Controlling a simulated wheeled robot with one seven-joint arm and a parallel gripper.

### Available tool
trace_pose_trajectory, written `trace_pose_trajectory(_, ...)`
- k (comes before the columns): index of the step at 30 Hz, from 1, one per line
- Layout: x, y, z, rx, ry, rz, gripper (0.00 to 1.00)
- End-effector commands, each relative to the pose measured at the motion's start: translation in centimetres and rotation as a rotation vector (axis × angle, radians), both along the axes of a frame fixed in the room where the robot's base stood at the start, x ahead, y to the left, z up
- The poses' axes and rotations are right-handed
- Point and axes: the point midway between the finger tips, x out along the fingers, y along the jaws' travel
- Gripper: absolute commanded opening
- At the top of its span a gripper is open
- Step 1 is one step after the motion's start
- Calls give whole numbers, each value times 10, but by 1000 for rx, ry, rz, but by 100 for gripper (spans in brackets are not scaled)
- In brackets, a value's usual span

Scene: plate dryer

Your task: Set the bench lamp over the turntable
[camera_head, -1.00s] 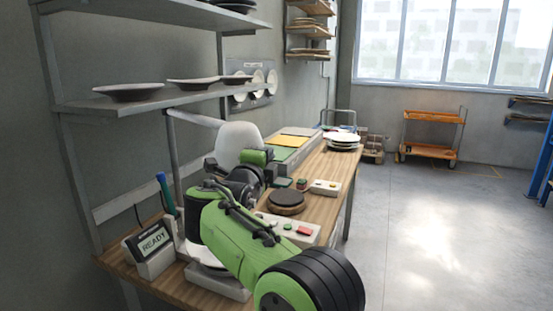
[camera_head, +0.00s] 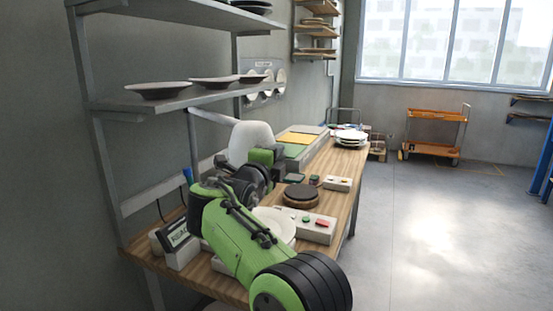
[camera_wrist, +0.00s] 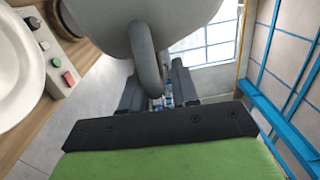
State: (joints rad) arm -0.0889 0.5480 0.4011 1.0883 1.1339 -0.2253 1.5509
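The bench lamp's pale rounded shade (camera_head: 251,140) hangs over the bench from a thin arm off the left post. In the wrist view the shade (camera_wrist: 140,18) fills the top and its curved grey handle (camera_wrist: 147,62) comes down towards me. My gripper (camera_wrist: 158,82) has a finger on each side of the handle, with a gap visible before the right finger, so it looks open. In the head view my gripper (camera_head: 268,160) is at the shade's lower front. A dark round disc on a wooden base (camera_head: 301,194), likely the turntable, lies on the bench right of my arm.
A white plate (camera_head: 275,221) lies partly behind my arm, beside a button box (camera_head: 313,228). A READY display (camera_head: 178,238) stands at the bench's left end. Shelves with plates (camera_head: 162,90) run above. Stacked plates (camera_head: 350,137) stand at the far end. The floor on the right is clear.

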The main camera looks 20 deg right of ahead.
Motion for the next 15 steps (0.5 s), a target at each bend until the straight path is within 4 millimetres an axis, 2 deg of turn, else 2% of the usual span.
trace_pose_trajectory(10,-1,1,-1,0,4,-1,40)
trace_pose_trajectory(13,-9,9,-3,0,4,2,40)
trace_pose_trajectory(15,-21,19,-4,0,3,4,40)
